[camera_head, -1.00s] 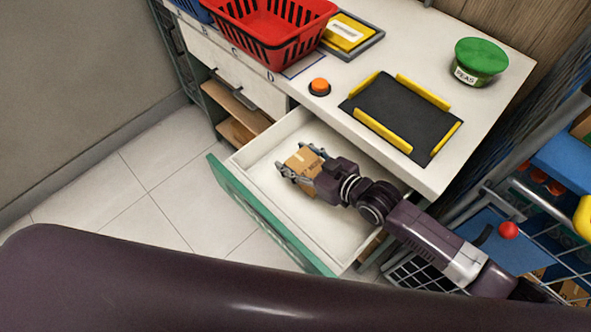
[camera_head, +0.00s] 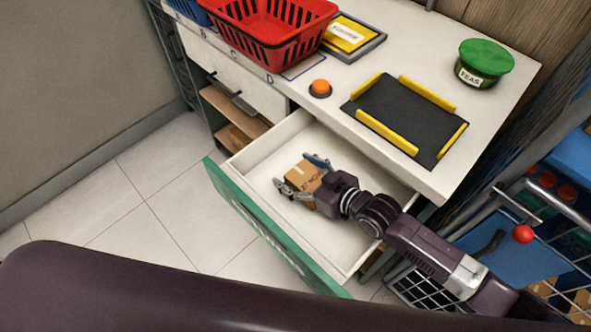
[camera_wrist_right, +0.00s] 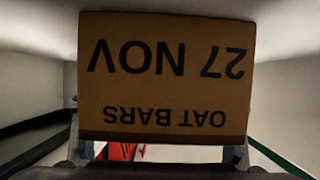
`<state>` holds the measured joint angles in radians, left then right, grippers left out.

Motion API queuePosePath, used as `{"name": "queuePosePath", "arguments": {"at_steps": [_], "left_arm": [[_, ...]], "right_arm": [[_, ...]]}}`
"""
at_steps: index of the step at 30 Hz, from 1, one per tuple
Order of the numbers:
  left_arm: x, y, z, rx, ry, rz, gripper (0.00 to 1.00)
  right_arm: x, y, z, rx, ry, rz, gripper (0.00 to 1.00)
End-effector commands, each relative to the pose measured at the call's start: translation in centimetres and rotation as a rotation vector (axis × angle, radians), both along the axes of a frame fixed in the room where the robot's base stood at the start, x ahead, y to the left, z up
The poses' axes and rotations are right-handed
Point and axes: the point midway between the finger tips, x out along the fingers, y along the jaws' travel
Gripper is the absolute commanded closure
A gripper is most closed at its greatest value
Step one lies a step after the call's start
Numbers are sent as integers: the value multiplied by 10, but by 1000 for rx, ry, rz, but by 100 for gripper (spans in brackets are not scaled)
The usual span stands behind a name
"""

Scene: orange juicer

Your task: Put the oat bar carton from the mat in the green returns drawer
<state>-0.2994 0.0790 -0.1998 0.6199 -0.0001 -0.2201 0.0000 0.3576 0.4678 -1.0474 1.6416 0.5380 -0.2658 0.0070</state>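The oat bar carton (camera_head: 307,177) is a small brown box marked 27 NOV. In the head view it is inside the outline of the open green-fronted returns drawer (camera_head: 255,226). My right gripper (camera_head: 300,174) has a finger along each side of the carton and appears shut on it. The carton (camera_wrist_right: 165,80) fills the middle of the right wrist view with its lettering upside down. I cannot tell whether its underside touches the drawer floor. The black mat (camera_head: 405,112) with yellow edge strips is empty. My left gripper is not in view.
A red basket (camera_head: 268,35), an orange button (camera_head: 320,88), a yellow labelled item (camera_head: 347,32) and a green-lidded peas tub (camera_head: 484,63) are on the counter. A wire trolley (camera_head: 540,235) stands at the right. The drawer's white floor around the carton is clear.

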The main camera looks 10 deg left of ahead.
Motion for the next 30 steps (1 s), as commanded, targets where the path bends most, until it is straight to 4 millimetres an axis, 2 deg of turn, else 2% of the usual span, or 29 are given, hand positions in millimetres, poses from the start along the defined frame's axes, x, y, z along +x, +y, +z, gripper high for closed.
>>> {"name": "queuePosePath", "arguments": {"at_steps": [7, 21, 30], "left_arm": [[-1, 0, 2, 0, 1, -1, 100], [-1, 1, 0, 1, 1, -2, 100], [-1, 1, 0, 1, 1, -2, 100]], "right_arm": [[-1, -2, 4, 0, 0, 0, 30], [-38, -53, 29, -1, -1, -1, 30], [-41, -56, 32, 1, -1, 0, 30]]}}
